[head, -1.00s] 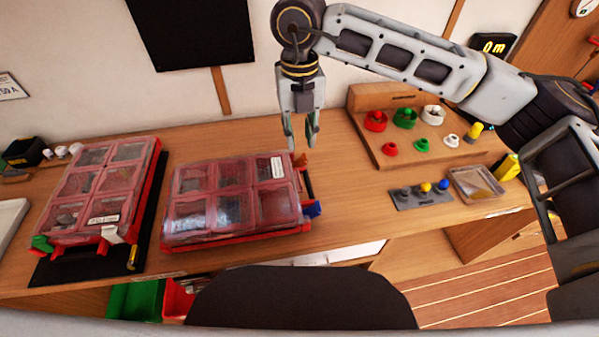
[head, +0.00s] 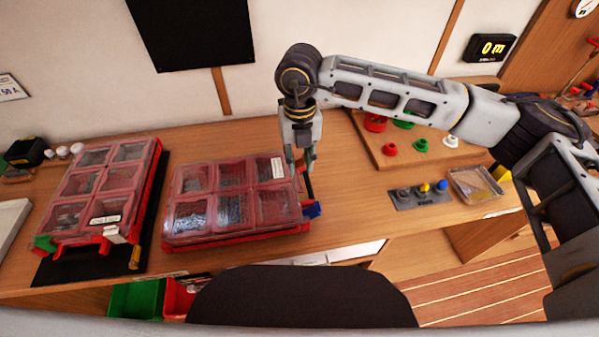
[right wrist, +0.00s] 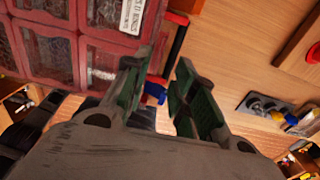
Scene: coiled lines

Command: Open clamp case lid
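Two red cases with clear, compartmented lids lie on the bench; both lids are shut. The right case (head: 232,203) has a white label, a black handle (right wrist: 179,45), a blue latch (head: 312,210) and a red latch (right wrist: 176,18) on its right side. The left case (head: 100,188) has a green latch (head: 43,243) and a white latch (head: 114,235) at its front. I cannot tell from the labels which holds clamps. My right gripper (head: 300,168) points down at the right case's handle side. Its fingers are apart and empty in the right wrist view (right wrist: 162,95). My left gripper is out of view.
A wooden board (head: 430,153) with coloured caps stands at the back right. A grey knob plate (head: 419,196) and a small tray (head: 474,186) lie right of the right case. Bench between case and plate is clear.

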